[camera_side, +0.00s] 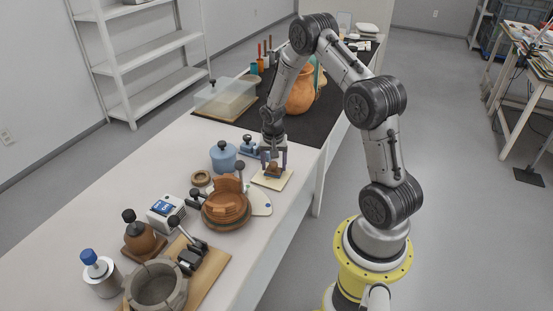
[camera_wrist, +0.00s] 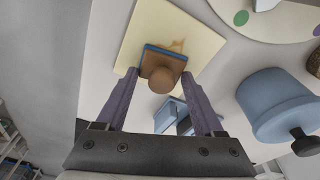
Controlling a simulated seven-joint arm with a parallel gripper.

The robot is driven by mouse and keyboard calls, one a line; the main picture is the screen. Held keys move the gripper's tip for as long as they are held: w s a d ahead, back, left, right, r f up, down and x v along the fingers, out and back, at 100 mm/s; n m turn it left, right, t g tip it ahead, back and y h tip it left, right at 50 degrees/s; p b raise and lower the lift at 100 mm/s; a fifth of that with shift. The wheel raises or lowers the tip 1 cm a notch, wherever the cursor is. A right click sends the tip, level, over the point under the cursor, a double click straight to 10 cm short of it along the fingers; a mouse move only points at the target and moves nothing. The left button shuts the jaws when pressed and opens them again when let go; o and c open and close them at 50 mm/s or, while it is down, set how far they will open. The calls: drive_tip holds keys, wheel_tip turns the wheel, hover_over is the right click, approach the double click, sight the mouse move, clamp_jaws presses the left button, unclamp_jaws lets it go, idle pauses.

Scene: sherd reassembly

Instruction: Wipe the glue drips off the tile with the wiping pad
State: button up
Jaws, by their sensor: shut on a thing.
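The cream square tile (camera_wrist: 140,38) lies flat on the white table and also shows in the side view (camera_side: 286,181). An amber glue smear (camera_wrist: 178,44) is on the tile, just beyond the pad's far edge in the wrist view. The wiping pad (camera_wrist: 162,68) is a brown block with a blue layer and a round knob. It also shows in the side view (camera_side: 273,170). My gripper (camera_wrist: 160,76) is shut on the pad, one purple finger at each side. The pad is over the tile; I cannot tell whether it touches. It hides the tile part beneath it.
A blue jar (camera_side: 223,158) and a small blue tool (camera_side: 248,147) stand close to the tile. A pale board with coloured dots (camera_wrist: 262,22) and a brown bowl (camera_side: 226,208) lie nearby. A terracotta vase (camera_side: 300,97) stands behind on a black mat. The table's edge is close on the right.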

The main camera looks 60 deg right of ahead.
sight(268, 181)
drive_tip(key=shift+a, duration=2.5)
drive_tip(key=shift+d, duration=3.85)
wheel_tip(268, 181, up, 8)
